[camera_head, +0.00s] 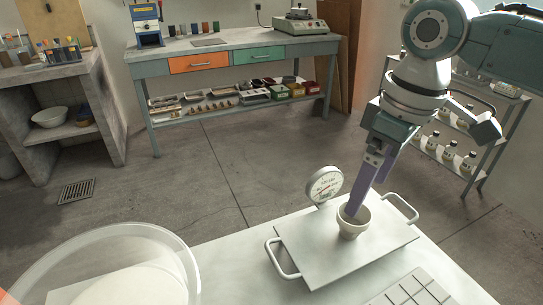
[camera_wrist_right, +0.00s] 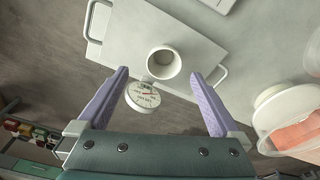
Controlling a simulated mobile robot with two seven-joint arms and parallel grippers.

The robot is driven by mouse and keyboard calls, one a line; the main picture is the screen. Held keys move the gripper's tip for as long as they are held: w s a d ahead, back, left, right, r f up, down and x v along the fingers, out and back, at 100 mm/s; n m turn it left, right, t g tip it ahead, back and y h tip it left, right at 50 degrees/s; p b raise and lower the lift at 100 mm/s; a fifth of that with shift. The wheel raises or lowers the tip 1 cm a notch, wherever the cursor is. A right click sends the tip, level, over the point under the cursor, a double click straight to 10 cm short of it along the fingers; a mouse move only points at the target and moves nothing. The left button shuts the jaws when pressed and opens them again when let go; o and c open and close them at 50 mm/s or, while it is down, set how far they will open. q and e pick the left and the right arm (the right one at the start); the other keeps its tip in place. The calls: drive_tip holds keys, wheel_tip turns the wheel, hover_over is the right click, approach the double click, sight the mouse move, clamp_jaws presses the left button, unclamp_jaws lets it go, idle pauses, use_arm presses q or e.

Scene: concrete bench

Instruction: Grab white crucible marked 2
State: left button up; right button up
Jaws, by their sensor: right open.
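A small white crucible (camera_head: 350,229) stands upright on a white tray (camera_head: 320,262) with two handles. It also shows in the right wrist view (camera_wrist_right: 163,64), with its open mouth towards the camera. I cannot read any number on it. My right gripper (camera_head: 352,210) points down at the crucible, its purple fingers at the rim in the head view. In the right wrist view the gripper (camera_wrist_right: 159,74) is open, with one finger to each side and the crucible between and slightly beyond the tips. Contact cannot be told. My left gripper is not in view.
A round dial gauge (camera_head: 324,186) stands close behind the crucible at the tray's far edge. A large clear round vessel (camera_head: 180,245) is at the left of the white bench. A pale gridded plate (camera_head: 412,290) lies in front of the tray. A workbench (camera_head: 235,55) stands far behind.

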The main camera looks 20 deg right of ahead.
sight(353, 220)
wheel_tip(353, 220, down, 3)
drive_tip(key=shift+s+a+r, duration=0.1)
drive_tip(key=shift+r, duration=0.1)
drive_tip(key=f, duration=0.1)
drive_tip(key=f+b, duration=0.1)
drive_tip(key=f, duration=0.1)
drive_tip(key=a+f+b, duration=0.1)
drive_tip(key=f, duration=0.1)
drive_tip(key=shift+w+f, duration=0.2)
drive_tip(key=shift+w, duration=0.15)
drive_tip(key=c, duration=1.4)
drive_tip(key=shift+r, duration=0.1)
drive_tip(key=shift+r, duration=0.1)
